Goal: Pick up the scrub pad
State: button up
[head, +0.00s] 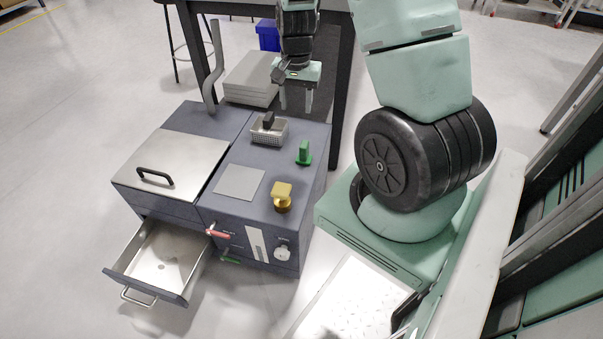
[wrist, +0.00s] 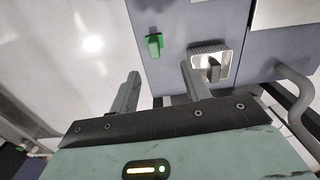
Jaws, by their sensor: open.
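No piece is plainly marked as the scrub pad, and I cannot tell for certain which one it is. On the grey-blue cabinet top (head: 232,153) a dark block (head: 268,120) stands in a small perforated metal tray (head: 272,136). A green upright piece (head: 304,152) stands right of it, and a yellow block on a round base (head: 282,196) stands nearer the front. My gripper (head: 296,102) is open and empty, above and behind the tray. In the wrist view its fingers (wrist: 160,75) are apart, with the green piece (wrist: 154,46) and dark block (wrist: 212,69) beyond them.
A flat grey plate (head: 240,182) lies on the cabinet top. A lidded section with a black handle (head: 155,177) is at left, above an open, empty-looking drawer (head: 160,258). A bent grey pipe (head: 213,65) rises at the back. Grey slabs (head: 250,78) lie behind the cabinet.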

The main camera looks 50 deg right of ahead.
aim_at(304, 144)
jog(key=shift+m, duration=0.3)
jog(key=f+b, duration=0.1)
jog(key=f, duration=0.3)
jog(key=d+f+b, duration=0.1)
jog(key=f+b, duration=0.1)
jog(key=f, duration=0.3)
jog(key=f+b, duration=0.1)
jog(key=f, duration=0.3)
jog(key=shift+s+d+f, duration=0.2)
jog(key=shift+s+d, duration=0.05)
jog(key=shift+s, duration=0.15)
jog(key=shift+d+f+b, duration=0.15)
jog(key=shift+f+b, duration=0.35)
jog(key=shift+f, duration=0.4)
jog(key=shift+d+f+b, duration=0.2)
jog(key=shift+f+b, duration=0.35)
jog(key=shift+f, duration=0.35)
jog(key=shift+d+f+b, duration=0.15)
jog(key=shift+f+b, duration=0.35)
jog(key=shift+f, duration=0.4)
grip_shut()
